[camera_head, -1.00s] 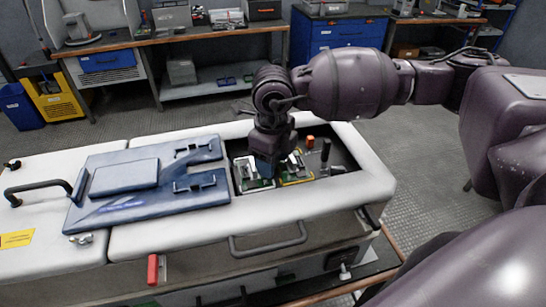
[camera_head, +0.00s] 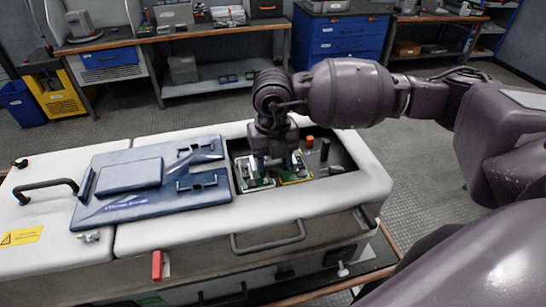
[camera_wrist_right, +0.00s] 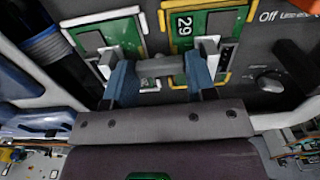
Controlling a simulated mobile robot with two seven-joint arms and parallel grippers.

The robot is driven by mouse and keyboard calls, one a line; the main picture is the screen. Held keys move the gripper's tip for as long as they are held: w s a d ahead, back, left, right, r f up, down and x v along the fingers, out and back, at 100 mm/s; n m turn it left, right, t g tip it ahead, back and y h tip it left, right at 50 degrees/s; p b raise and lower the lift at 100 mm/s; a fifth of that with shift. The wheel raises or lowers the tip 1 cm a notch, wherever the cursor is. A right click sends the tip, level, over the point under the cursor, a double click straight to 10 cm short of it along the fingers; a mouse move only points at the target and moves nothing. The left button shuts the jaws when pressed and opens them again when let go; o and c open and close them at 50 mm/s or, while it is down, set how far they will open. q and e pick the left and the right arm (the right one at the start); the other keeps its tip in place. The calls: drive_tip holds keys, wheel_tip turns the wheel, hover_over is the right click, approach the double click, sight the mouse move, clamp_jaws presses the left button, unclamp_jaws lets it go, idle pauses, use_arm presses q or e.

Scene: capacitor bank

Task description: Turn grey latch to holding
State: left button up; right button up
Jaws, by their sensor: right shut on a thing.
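My right gripper (camera_head: 274,161) is down in the open bay of the white cabinet (camera_head: 345,190), over the green boards. In the right wrist view, its two blue fingers (camera_wrist_right: 160,78) stand apart with a short grey bar (camera_wrist_right: 163,67) between them. The bar appears to be the grey latch, and the fingers are shut on its ends. It lies across the gap between a white-edged green board (camera_wrist_right: 112,38) and a yellow-edged board (camera_wrist_right: 207,24) marked 29. In the head view the gripper hides the latch. My left gripper is not in view.
A blue cover panel (camera_head: 130,176) lies on the cabinet left of the bay. Inside the bay, an orange-topped part (camera_head: 310,142) and a black upright handle (camera_head: 325,149) stand right of the gripper. A knob (camera_wrist_right: 268,83) sits below an "Off" label.

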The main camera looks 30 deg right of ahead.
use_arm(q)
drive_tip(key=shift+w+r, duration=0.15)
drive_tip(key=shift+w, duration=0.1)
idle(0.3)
use_arm(e)
drive_tip(key=o, duration=0.9)
drive_tip(key=shift+o, duration=0.2)
